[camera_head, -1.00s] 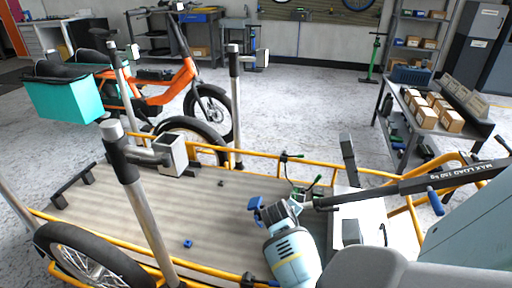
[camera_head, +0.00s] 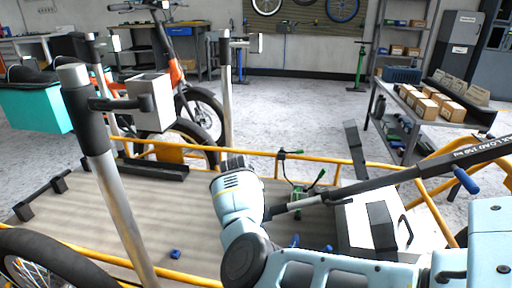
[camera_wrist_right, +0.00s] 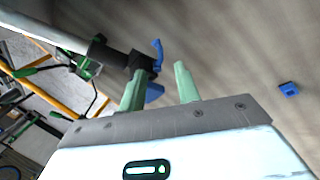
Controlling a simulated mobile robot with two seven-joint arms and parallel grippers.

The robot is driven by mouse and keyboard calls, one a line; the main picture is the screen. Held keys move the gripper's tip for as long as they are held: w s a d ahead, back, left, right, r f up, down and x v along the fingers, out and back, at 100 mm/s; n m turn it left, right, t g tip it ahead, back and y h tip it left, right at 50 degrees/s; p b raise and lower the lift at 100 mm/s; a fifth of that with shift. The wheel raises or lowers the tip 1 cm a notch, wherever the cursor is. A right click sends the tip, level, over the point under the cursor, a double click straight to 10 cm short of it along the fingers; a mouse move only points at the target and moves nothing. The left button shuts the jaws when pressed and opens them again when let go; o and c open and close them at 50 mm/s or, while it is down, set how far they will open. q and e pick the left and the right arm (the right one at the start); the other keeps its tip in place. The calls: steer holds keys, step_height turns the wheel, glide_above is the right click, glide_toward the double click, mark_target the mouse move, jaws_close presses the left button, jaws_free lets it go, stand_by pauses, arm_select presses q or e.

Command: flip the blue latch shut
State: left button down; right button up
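The blue latch (camera_wrist_right: 157,52) shows in the right wrist view, at a black clamp (camera_wrist_right: 140,66) on the end of a bar. A lower blue piece (camera_wrist_right: 154,92) shows just below the clamp. My right gripper (camera_wrist_right: 159,82) has its two green fingers apart, with the left finger partly over the clamp and the latch close to the gap. I cannot tell whether a finger touches it. My left gripper is not in view.
The wooden deck (camera_head: 130,210) has yellow rails. A small blue block (camera_head: 175,254) lies on it. A black bar (camera_head: 390,185) with a blue handle (camera_head: 466,180) spans the right side, above a grey box (camera_head: 360,225). A silver post (camera_head: 115,190) stands at the left.

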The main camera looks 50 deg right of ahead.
steer(key=shift+b+x, duration=2)
steer(key=shift+x, duration=1.95)
jaws_close()
